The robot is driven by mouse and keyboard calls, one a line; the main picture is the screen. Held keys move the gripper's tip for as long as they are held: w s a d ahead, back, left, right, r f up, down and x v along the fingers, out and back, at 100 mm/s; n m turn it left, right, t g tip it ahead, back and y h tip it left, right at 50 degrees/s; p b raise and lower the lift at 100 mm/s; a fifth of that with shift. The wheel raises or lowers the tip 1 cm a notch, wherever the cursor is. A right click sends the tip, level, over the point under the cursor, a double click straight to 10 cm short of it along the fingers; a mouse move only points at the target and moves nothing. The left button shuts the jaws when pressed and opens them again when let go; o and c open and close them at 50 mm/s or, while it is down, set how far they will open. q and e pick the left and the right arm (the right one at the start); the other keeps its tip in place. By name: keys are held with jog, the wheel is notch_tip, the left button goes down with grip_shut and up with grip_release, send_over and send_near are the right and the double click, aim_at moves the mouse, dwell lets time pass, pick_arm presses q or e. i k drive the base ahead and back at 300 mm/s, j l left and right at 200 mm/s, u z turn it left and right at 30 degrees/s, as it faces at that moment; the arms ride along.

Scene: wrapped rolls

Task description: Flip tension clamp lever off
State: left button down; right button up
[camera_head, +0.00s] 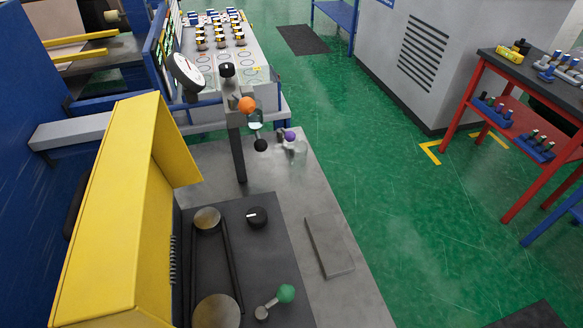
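The frames do not label the tension clamp lever. A short lever with a green ball knob (286,293) sits beside a belt drive (232,262) at the bottom, its arm running down-left to a grey pivot (262,313). Farther back, a dark upright post (238,150) carries an orange ball knob (246,105), and a black ball (261,145) hangs near it. A purple ball knob (290,136) tops a small grey fitting to its right. Neither of my grippers is in view.
A yellow hinged cover (110,215) stands open on the left. A black dial knob (257,217) and a flat grey plate (329,245) are on the machine top. A round gauge (186,73) stands behind.

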aim_at(285, 293)
jog(key=i+l+u, duration=0.15)
jog(key=l+u, duration=0.3)
jog(key=i+l+u, duration=0.15)
jog(key=l+u, duration=1.15)
